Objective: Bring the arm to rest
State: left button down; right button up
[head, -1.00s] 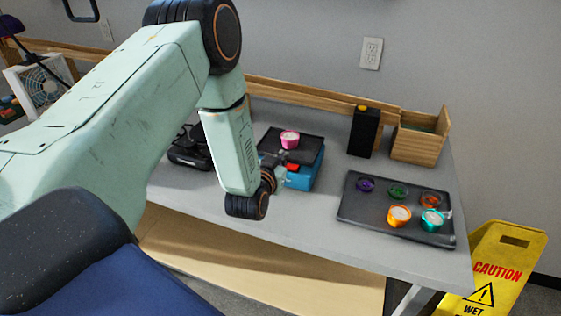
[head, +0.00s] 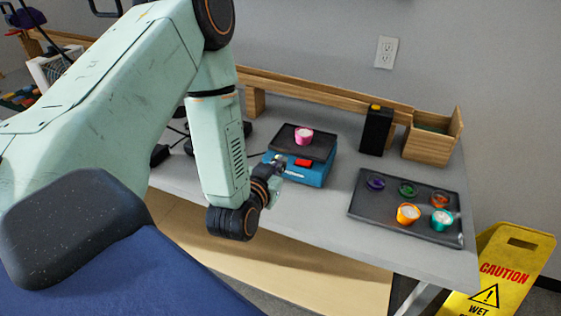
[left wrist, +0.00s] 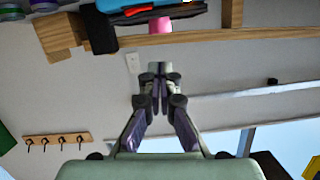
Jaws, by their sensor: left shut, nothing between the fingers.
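My left arm comes in from the left in the head view and bends down over the front edge of the table. My left gripper (head: 277,166) is small in the head view, in front of the blue scale and partly hidden by its own wrist. In the left wrist view my left gripper (left wrist: 159,85) shows its fingers together with nothing between them. That view looks upside down toward the wall, with the table things at its top edge. My right gripper is not in view.
A pink cup (head: 304,136) stands on the blue scale (head: 312,174). A black tray (head: 361,209) with several small cups lies at the right of the grey table. A black box (head: 376,131) and a wooden bin (head: 428,148) stand behind. A yellow caution sign (head: 515,265) stands beside the table.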

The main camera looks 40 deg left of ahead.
pick_arm(q)
jog(key=shift+w+f, duration=0.15)
jog(key=shift+w, duration=0.05)
jog(key=shift+s, duration=0.2)
jog(key=s+d+f+g+h+b, duration=0.1)
jog(key=s+d+f+g+h, duration=0.15)
jog(key=s+f, duration=0.35)
jog(key=s+d+f+g+h+b, duration=0.1)
jog(key=s+d+f+g, duration=0.3)
jog(key=f, duration=0.4)
jog(key=s+d+f+g+b, duration=0.1)
jog(key=s+f+g, duration=0.1)
jog(key=s, duration=0.4)
jog(key=s+d+f+g+b, duration=0.2)
jog(key=s+f+g, duration=0.1)
jog(key=s+f, duration=0.2)
jog(key=s+d+f+m+g+b, duration=0.1)
jog(key=s+f+g+b, duration=0.1)
jog(key=s, duration=0.7)
notch_tip(320, 180, down, 2)
jog(key=shift+s+d+f+g, duration=0.25)
jog(key=shift+d+g, duration=0.05)
jog(key=shift+g, duration=0.25)
